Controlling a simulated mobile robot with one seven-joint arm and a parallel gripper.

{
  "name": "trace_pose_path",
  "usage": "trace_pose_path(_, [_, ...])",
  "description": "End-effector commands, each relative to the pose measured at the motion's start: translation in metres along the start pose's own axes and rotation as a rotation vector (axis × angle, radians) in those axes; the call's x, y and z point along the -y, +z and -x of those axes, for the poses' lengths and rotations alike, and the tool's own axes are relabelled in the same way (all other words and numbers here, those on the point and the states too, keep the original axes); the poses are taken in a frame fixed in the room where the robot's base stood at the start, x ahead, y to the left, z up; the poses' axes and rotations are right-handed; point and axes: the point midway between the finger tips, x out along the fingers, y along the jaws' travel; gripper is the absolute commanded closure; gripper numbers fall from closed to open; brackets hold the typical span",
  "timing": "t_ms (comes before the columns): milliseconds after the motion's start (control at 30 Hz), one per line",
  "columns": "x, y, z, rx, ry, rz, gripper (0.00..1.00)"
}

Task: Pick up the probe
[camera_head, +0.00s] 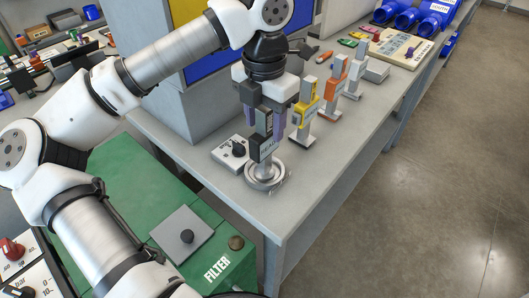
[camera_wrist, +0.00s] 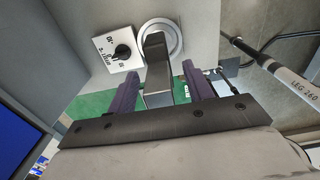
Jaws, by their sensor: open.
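A grey and black upright piece with a printed label (camera_head: 265,146), seemingly the probe, stands on a round metal base (camera_head: 266,177) near the front end of the grey bench. My gripper (camera_head: 264,128) is above the base, pointing down, its purple fingers on either side of the piece. In the wrist view the grey upper part of the piece (camera_wrist: 157,70) stands between the two open fingers (camera_wrist: 159,82), with gaps visible on both sides. The round base (camera_wrist: 161,38) shows beyond it. Contact with the fingers is not visible.
A white dial box (camera_head: 231,152) sits close left of the base. Yellow (camera_head: 304,112), orange (camera_head: 333,92) and pale grey (camera_head: 356,74) upright pieces stand in a row behind.

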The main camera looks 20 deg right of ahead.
Motion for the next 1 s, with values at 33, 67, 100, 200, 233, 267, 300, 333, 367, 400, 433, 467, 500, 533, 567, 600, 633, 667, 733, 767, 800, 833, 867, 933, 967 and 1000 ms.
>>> trace_pose_path(33, [-0.0001,0.0,-0.0005,0.0,0.0,0.0,0.49])
trace_pose_path(67, [-0.0001,0.0,-0.0006,0.0,0.0,0.0,0.49])
trace_pose_path(100, [-0.0001,0.0001,-0.0005,0.0,0.0,0.001,0.49])
trace_pose_path(200, [-0.0001,0.0001,-0.0004,0.0,0.0,0.001,0.52])
trace_pose_path(233, [-0.0002,0.0001,-0.0004,0.0,0.0,0.001,0.56])
trace_pose_path(267, [-0.0002,0.0001,-0.0004,0.0,0.0,0.001,0.6])
trace_pose_path(300, [-0.0002,0.0001,-0.0003,0.0,0.0,0.001,0.65])
trace_pose_path(333, [-0.0002,0.0001,-0.0003,0.0,0.0,0.001,0.69])
trace_pose_path(367, [-0.0002,0.0001,-0.0003,0.0,0.0,0.0,0.73])
trace_pose_path(400, [-0.0002,0.0002,-0.0002,0.0,0.0,0.001,0.78])
trace_pose_path(433, [-0.0002,0.0001,-0.0002,0.0,0.001,0.0,0.82])
trace_pose_path(467, [-0.0002,0.0001,-0.0002,0.0,0.001,0.0,0.86])
trace_pose_path(500, [-0.0002,0.0002,-0.0002,0.0,0.0,0.0,0.91])
trace_pose_path(533, [-0.0002,0.0002,-0.0001,0.0,0.001,0.0,0.95])
trace_pose_path(567, [-0.0002,0.0002,-0.0001,0.0,0.001,0.0,0.99])
trace_pose_path(600, [-0.0002,0.0002,-0.0001,0.0,0.001,0.0,1.0])
trace_pose_path(633, [-0.0002,0.0002,-0.0001,0.0,0.001,0.0,1.0])
trace_pose_path(667, [-0.0002,0.0002,-0.0001,0.0,0.001,0.0,1.0])
trace_pose_path(733, [-0.0002,0.0002,0.0,0.001,0.001,0.0,1.0])
trace_pose_path(767, [-0.0003,0.0002,0.0003,0.001,0.001,0.001,1.0])
trace_pose_path(800, [-0.0003,0.0002,0.0004,0.001,0.001,0.001,1.0])
trace_pose_path(833, [-0.0002,0.0002,0.0004,0.001,0.001,0.001,1.0])
trace_pose_path(867, [-0.0002,0.0002,0.0004,0.001,0.001,0.001,1.0])
trace_pose_path(933, [-0.0003,0.0002,0.0005,0.001,0.001,0.001,1.0])
trace_pose_path(967, [-0.0003,0.0003,0.0008,0.001,0.001,0.001,1.0])
trace_pose_path(1000, [-0.0003,0.0003,0.0016,0.001,0.001,0.001,1.0])
